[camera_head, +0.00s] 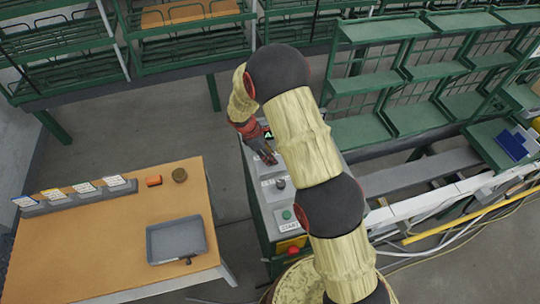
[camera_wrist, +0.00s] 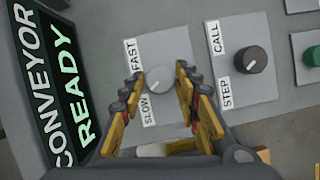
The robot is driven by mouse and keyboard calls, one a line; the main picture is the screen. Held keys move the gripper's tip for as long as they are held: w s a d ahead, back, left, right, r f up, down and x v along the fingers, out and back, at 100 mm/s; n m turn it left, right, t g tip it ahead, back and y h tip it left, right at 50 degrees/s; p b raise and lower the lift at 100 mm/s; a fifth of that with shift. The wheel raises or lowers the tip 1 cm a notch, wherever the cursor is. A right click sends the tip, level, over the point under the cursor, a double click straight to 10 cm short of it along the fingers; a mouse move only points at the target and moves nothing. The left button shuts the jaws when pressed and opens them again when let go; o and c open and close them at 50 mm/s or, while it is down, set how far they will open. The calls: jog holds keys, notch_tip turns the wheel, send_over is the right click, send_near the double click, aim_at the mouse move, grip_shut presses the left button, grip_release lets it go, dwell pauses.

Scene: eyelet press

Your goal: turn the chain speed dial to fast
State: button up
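The chain speed dial (camera_wrist: 159,82) is a light grey round knob on a pale plate, between the labels FAST (camera_wrist: 132,56) and SLOW (camera_wrist: 147,107). A faint pointer mark shows on it, but its setting is hard to read. My gripper (camera_wrist: 158,75) is open, with one yellow-and-dark finger on each side of the dial. I cannot tell whether the fingers touch it. In the head view my gripper (camera_head: 269,157) is over the upper part of the control panel (camera_head: 257,190) and hides the dial.
A dark CALL/STEP knob (camera_wrist: 250,60) is right of the dial, then a green button (camera_wrist: 312,56). A CONVEYOR READY screen (camera_wrist: 52,80) is at left. A wooden table (camera_head: 110,235) with a grey tray (camera_head: 150,255) stands left of the panel; green racks (camera_head: 385,80) stand behind.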

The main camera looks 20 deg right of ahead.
jog(key=c, duration=0.6)
jog(key=shift+c, duration=0.4)
jog(key=shift+m, duration=0.4)
jog(key=m+g, duration=0.1)
jog(key=m, duration=0.1)
jog(key=shift+w+m+y+b, duration=0.15)
jog(key=shift+m+y+b, duration=0.2)
jog(key=shift+m+y, duration=0.05)
jog(key=m, duration=0.1)
jog(key=m+g, duration=0.1)
jog(key=m, duration=0.1)
jog(key=shift+w+d+m+y+b, duration=0.1)
jog(key=shift+d+m+y+b, duration=0.05)
jog(key=shift+m+y+b, duration=0.2)
jog(key=m+y, duration=0.1)
jog(key=m, duration=0.2)
jog(key=m+g+y+b, duration=0.1)
jog(key=m, duration=0.2)
jog(key=shift+d+m+g, duration=0.15)
jog(key=shift+m+g, duration=0.15)
jog(key=shift+m, duration=0.05)
jog(key=shift+y, duration=0.25)
jog(key=o, duration=1.1)
